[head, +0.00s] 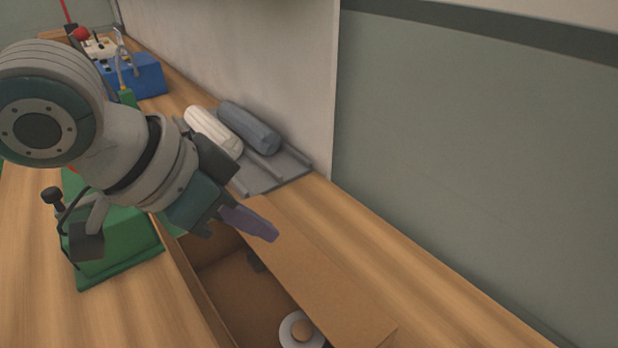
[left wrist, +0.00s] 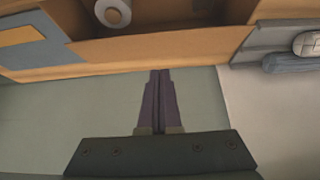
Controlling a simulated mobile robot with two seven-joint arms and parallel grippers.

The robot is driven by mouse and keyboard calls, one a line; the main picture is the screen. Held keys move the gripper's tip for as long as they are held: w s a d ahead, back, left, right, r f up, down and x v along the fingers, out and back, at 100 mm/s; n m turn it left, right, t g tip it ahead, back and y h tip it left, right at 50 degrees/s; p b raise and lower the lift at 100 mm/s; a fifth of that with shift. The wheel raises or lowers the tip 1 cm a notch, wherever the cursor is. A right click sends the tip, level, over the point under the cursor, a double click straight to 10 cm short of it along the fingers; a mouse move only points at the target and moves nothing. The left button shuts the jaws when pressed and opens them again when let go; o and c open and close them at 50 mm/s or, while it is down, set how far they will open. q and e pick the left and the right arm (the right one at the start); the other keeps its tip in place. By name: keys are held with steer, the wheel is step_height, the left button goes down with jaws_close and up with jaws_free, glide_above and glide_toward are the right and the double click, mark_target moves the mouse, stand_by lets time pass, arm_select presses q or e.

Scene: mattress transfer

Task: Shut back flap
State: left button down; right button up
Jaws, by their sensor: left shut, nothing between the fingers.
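An open cardboard box (head: 235,292) stands on the wooden counter in the head view. Its wide flap (head: 318,275) on the wall side slants up and out to the right. A white roll (head: 301,330) lies inside the box, and it also shows at the top of the left wrist view (left wrist: 113,12). My left gripper (head: 262,232) has its purple fingers shut with nothing between them, close above the far end of that flap. In the left wrist view the fingers (left wrist: 157,82) point toward the box edge. I cannot tell whether they touch the flap. My right gripper is out of view.
A grey rack (head: 270,178) with a white roll (head: 212,130) and a grey roll (head: 247,127) lies beyond the box by the wall. A green device (head: 115,245) stands left of the box. A blue box (head: 137,76) is farther back. Bare counter lies between flap and wall.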

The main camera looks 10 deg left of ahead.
mark_target(269, 269)
arm_select(q)
steer(key=shift+w+d+f, duration=0.1)
steer(key=shift+w+f, duration=0.05)
steer(key=shift+f, duration=2.7)
steer(key=shift+b, duration=0.3)
steer(key=shift+s+f+t+h+b, duration=0.2)
steer(key=shift+f+t+h+b, duration=0.15)
steer(key=shift+f, duration=0.2)
steer(key=shift+s+a+f, duration=0.15)
steer(key=shift+a+f, duration=0.1)
steer(key=shift+f, duration=0.1)
